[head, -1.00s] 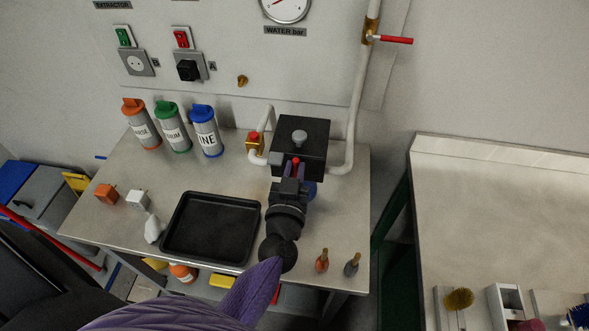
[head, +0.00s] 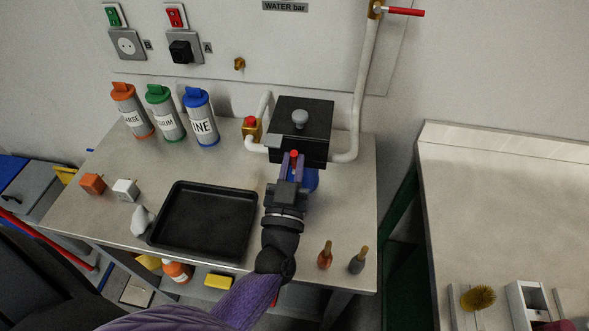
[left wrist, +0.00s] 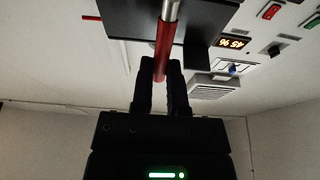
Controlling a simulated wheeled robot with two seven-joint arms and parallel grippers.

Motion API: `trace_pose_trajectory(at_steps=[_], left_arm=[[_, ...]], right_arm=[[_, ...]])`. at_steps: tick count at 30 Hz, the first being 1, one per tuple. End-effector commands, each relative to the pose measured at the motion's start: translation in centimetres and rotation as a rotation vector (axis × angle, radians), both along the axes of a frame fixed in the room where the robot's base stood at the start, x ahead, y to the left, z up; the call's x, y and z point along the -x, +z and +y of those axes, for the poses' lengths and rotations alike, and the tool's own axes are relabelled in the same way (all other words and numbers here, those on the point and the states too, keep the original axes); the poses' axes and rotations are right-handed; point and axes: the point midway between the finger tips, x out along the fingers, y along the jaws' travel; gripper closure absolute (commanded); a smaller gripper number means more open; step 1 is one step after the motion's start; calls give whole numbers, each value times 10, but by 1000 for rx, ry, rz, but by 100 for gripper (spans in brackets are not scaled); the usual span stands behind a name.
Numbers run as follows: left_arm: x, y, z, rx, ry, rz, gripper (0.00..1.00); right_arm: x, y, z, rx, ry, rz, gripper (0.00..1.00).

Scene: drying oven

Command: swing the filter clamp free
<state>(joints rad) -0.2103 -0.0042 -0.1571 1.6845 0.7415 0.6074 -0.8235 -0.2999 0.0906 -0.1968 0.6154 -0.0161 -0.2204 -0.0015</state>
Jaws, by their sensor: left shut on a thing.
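The filter is a black box (head: 299,122) with a grey knob on top, at the back of the steel table. A blue part (head: 311,181) shows below its front, mostly hidden by my gripper. The clamp's red handle (head: 294,154) shows at the box's front face. My left gripper (head: 290,168) is shut on this handle, reaching in from the front. In the left wrist view the red handle (left wrist: 162,62) stands between the fingertips (left wrist: 161,75), with a bare metal rod beyond it. The clamp's joint is hidden. My right gripper is not in view.
White pipes (head: 356,100) run beside the box. A black tray (head: 207,220) lies left of my arm. Two small brush-like tools (head: 325,256) stand to the right. Three labelled canisters (head: 164,113) stand at the back left. A second bench (head: 500,210) is at the right.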

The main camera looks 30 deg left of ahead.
Motion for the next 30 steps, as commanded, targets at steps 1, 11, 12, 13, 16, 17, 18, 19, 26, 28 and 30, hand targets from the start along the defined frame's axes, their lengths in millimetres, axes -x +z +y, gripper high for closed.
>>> trace_pose_trajectory(at_steps=[1, 11, 12, 13, 16, 17, 18, 19, 26, 28, 30], left_arm=[[2, -10, 0, -11, 0, -29, 100], [11, -15, -3, -64, 0, -218, 100], [12, -16, -4, -68, 0, -233, 100], [13, -16, -4, -72, 0, -244, 100], [14, -16, -4, -79, 0, -272, 100], [14, -16, -4, -80, -1, -279, 100], [14, -16, -4, -83, 0, -286, 100], [15, -16, -4, -84, 0, -290, 100], [15, -15, -4, -88, 0, -302, 100], [15, -14, -4, -88, 0, -302, 100], [15, -14, -4, -87, 1, -302, 100]], right_arm=[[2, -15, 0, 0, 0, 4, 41], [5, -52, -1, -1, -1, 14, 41], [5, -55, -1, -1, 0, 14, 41], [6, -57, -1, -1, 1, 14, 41], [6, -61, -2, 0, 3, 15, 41], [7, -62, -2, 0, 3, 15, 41], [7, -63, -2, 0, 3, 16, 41], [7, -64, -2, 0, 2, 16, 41], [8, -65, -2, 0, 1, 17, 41], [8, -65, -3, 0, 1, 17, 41], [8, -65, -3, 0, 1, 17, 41]])
